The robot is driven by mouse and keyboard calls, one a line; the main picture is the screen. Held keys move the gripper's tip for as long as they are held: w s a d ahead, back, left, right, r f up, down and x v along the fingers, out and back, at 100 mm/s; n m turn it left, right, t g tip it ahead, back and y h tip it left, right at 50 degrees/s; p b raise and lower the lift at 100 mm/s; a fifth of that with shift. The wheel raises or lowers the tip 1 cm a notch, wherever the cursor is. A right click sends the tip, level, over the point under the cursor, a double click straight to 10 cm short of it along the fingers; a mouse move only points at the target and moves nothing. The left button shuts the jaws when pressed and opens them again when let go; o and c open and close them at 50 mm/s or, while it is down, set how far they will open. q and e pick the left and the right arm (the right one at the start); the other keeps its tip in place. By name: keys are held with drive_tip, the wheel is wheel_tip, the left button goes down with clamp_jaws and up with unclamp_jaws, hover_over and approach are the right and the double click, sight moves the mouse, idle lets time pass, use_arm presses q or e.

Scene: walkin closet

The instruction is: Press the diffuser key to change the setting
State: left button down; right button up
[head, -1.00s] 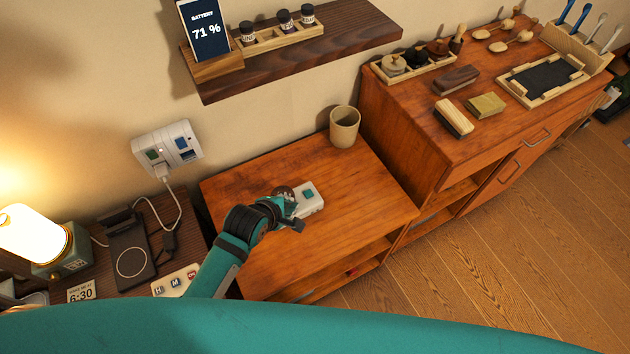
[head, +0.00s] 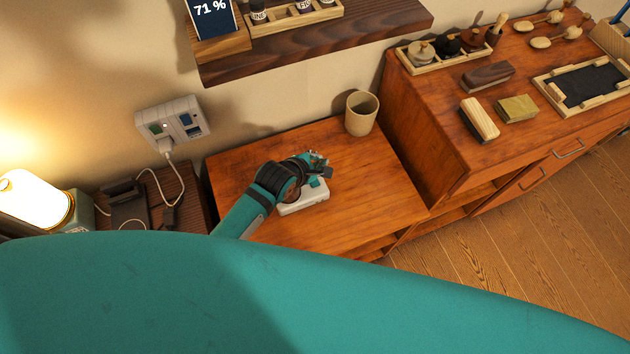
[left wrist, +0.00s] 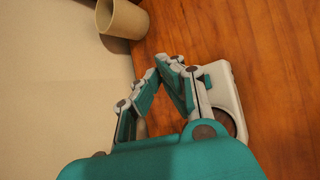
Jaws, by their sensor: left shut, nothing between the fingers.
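A small white device (head: 302,205), which appears to be the diffuser control, lies on the low wooden cabinet (head: 370,195). A teal patch (head: 317,183) shows at its upper right; I cannot tell whether it is the key or part of my gripper. My left gripper (head: 319,161) is shut and empty, over the far side of the device. In the left wrist view, the closed fingertips (left wrist: 168,62) lie just left of the white device (left wrist: 228,85), partly covering it. The key is not clear there. Contact cannot be told. My right gripper is not in view.
A beige cup (head: 361,113) stands at the cabinet's back corner. A taller dresser (head: 440,135) with brushes and trays is to the right. A dark shelf (head: 330,45) overhangs the back wall. A wall outlet (head: 174,121) and a lit lamp (head: 35,200) are at left.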

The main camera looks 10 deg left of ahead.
use_arm(q)
wheel_tip(320, 180, down, 2)
drive_tip(key=b, duration=0.7)
hover_over(317, 184)
wheel_tip(317, 184, down, 5)
drive_tip(key=shift+r, duration=0.15)
drive_tip(key=shift+f, duration=0.85)
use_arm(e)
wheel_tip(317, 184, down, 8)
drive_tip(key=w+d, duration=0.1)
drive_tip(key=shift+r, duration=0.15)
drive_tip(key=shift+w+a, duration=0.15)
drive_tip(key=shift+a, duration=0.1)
use_arm(q)
drive_tip(key=shift+f, duration=0.15)
drive_tip(key=shift+f, duration=0.25)
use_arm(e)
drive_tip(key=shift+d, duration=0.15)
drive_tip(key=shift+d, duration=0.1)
